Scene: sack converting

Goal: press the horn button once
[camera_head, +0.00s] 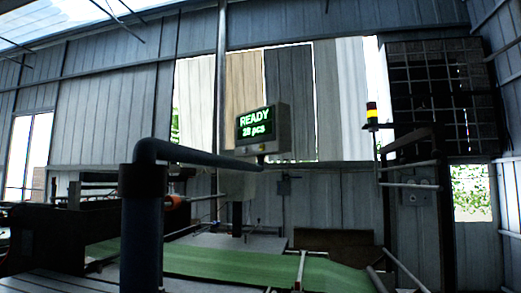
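No horn button can be made out for certain. A small grey box (416,195) with small round details is on the right, below the stack light; it is too small to tell whether one of them is a horn button. A display (263,128) in a grey housing stands near the middle and shows green text, "READY" above a piece count. Neither of my grippers is in view.
A green belt (245,266) runs across the lower middle. A thick dark bent pipe (143,230) rises in the left foreground. Dark machinery (50,235) is at left.

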